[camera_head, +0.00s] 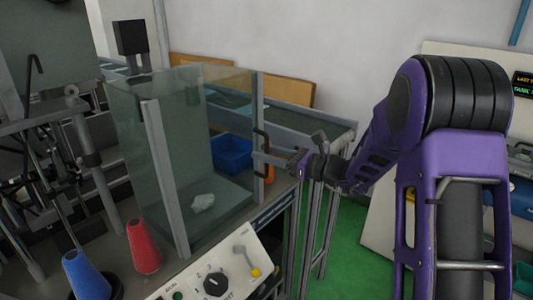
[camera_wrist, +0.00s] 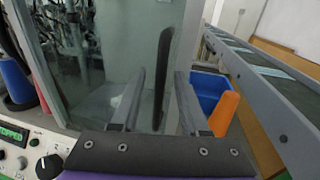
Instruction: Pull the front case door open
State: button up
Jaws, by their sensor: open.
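The glass case (camera_head: 185,130) stands on the bench, with clear panes and grey posts. Its front door appears to be the pane beside the right post, and it looks closed. A black bar handle (camera_head: 262,150) stands upright along that post; in the wrist view the handle (camera_wrist: 163,75) appears between my two fingers. My gripper (camera_head: 272,160) is open and level with the handle, coming from the right. In the wrist view my gripper (camera_wrist: 160,80) has a finger on each side of the handle, with gaps visible. Whether either finger touches it I cannot tell.
A white crumpled piece (camera_head: 203,202) lies inside the case. A blue bin (camera_head: 231,153) and an orange object (camera_head: 269,173) are beyond the handle. Red (camera_head: 143,246) and blue (camera_head: 84,275) cones and a control panel (camera_head: 215,278) are in front. Green floor is clear at right.

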grip_shut()
dwell(1.5)
